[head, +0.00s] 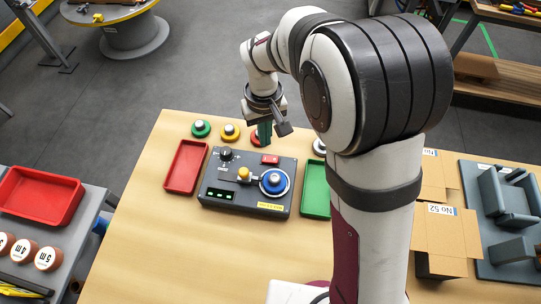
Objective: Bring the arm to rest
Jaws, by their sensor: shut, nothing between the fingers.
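My gripper (264,132) hangs above the far edge of a dark control box, with teal fingers pointing down. The fingers are together and hold nothing. My arm rises from the front of the table and covers part of its right side. The control box (215,192) stands on the wooden table (150,240).
A red tray (185,167) lies left of the box and a green tray (315,190) right of it, partly behind my arm. Cardboard boxes (440,230) are at right. The table's front left is clear.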

